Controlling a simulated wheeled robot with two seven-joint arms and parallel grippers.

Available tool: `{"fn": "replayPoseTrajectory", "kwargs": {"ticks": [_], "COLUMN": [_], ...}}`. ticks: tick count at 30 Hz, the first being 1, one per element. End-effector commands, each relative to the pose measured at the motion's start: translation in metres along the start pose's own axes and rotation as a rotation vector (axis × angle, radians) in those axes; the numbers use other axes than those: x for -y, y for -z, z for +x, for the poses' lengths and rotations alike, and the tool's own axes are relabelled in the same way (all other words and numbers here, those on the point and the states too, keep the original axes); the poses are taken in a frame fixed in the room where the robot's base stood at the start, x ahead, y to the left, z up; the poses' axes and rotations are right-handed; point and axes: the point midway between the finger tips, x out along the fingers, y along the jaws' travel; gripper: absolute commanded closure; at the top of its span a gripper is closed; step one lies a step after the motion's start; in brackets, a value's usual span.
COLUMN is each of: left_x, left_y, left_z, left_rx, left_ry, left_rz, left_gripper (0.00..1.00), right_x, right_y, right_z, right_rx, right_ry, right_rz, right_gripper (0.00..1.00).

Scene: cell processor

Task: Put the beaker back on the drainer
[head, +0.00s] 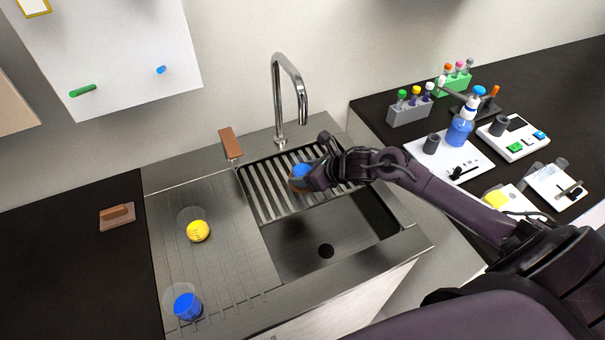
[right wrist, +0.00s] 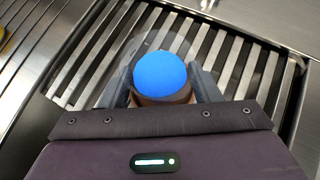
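A clear beaker with a round blue top or content (right wrist: 160,72) is between the two fingers of my right gripper (right wrist: 162,88) in the right wrist view. The fingers flank it closely and look shut on it. In the head view the blue part (head: 301,170) shows at the tip of my right gripper (head: 308,178), over the slatted metal drainer (head: 262,190) across the back of the sink. The slats (right wrist: 85,60) lie under it in the wrist view. I cannot tell whether the beaker touches them. My left gripper is not in view.
A clear beaker with yellow (head: 198,231) and another with blue (head: 187,306) stand on the grooved drainboard (head: 225,265) at left. The tap (head: 290,85) rises behind the sink basin (head: 300,240). Racks, bottles and devices crowd the dark counter at right. A brown block (head: 117,213) lies far left.

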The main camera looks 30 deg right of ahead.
Motion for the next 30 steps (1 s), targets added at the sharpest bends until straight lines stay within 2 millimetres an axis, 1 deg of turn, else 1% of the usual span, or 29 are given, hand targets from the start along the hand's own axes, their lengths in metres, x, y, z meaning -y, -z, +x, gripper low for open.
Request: {"fn": "replayPoseTrajectory", "kwargs": {"ticks": [1, 9, 10, 11, 12, 26, 30], "left_x": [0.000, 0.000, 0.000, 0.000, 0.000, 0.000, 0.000], "left_y": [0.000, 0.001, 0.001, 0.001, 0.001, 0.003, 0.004], "left_z": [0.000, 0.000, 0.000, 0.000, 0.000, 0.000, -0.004], "left_rx": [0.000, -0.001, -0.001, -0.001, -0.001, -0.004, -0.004], "left_ry": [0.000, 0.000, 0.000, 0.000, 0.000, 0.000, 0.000], "left_rz": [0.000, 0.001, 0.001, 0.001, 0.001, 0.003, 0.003], "left_gripper": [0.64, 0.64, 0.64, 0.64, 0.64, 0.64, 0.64], "right_x": [0.000, 0.000, 0.000, 0.000, 0.000, 0.000, 0.001], "right_y": [0.000, 0.000, 0.000, 0.000, 0.000, -0.008, -0.014], "right_z": [0.000, 0.000, 0.000, 0.000, 0.000, -0.006, -0.010], "right_rx": [0.000, 0.000, 0.000, 0.001, 0.001, 0.002, 0.002], "right_ry": [0.000, 0.000, 0.000, 0.000, 0.000, 0.001, 0.001], "right_rz": [0.000, 0.000, 0.000, 0.000, 0.000, -0.001, -0.002], "right_gripper": [0.50, 0.85, 0.89, 0.91, 0.97, 0.97, 0.97]}}
